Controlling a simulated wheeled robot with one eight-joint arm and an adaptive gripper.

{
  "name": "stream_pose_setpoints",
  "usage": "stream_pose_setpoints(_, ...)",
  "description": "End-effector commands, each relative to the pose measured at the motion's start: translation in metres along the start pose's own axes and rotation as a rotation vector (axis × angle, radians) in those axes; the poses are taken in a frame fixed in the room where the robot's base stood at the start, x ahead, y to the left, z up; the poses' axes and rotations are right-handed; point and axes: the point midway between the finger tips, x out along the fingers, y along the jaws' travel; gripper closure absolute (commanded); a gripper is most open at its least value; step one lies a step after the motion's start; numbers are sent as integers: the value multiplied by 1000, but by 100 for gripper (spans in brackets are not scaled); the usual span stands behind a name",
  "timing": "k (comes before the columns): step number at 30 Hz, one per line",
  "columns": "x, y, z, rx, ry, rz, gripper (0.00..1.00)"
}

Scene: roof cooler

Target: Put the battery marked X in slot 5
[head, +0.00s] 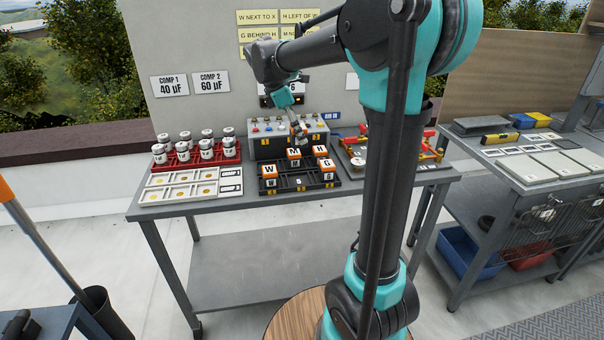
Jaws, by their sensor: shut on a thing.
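My gripper (301,136) is small in the head view, pointing down just behind the black slotted tray (298,184). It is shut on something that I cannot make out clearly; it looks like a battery. Orange-topped batteries stand at the tray: one marked W (269,171) at front left, one that looks like M (293,154) right by the gripper, one marked H (319,151) behind right, and one marked G (327,165) at front right. I cannot make out an X on any battery, nor the number of slot 5.
A grey box with terminals (262,147) stands behind the tray. A board with red and yellow parts (402,156) is at right. Yellow notes (258,17) hang above. The lower shelf (255,268) is clear.

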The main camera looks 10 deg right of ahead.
Motion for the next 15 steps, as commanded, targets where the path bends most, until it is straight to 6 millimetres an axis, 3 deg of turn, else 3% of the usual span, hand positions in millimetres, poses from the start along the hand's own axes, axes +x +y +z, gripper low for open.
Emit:
stream_pose_setpoints(9,70,1,-29,0,0,0,94)
stream_pose_setpoints(15,91,0,-38,0,0,0,94)
